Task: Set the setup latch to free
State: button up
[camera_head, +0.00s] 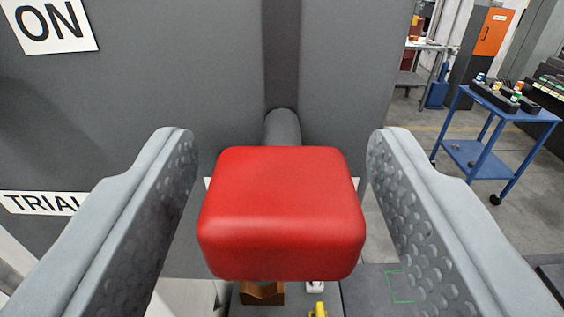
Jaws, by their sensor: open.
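A red block-shaped handle (281,215) with rounded edges fills the middle of the view. It sits on the end of a dark grey round rod (282,127) that comes out of a vertical slot (281,50) in a dark grey panel (180,90). My gripper (281,200) is open, with one finger on each side of the red handle and a visible gap on both sides. No part here is marked as the setup latch, so I cannot tell whether this handle is it.
Labels reading "ON" (48,24) and "TRIAL" (40,203) are on the panel at left. Below the handle are a brown piece (262,294), a small yellow part (319,310) and a dark surface (375,290). A blue cart (500,112) stands on open floor at right.

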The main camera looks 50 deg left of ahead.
aim_at(283, 181)
grip_shut()
jog(key=shift+r, duration=3.25)
grip_release()
jog(key=shift+d, duration=0.1)
jog(key=v, duration=1.7)
jog(key=shift+s+d+f, duration=0.1)
jog(key=shift+s, duration=0.05)
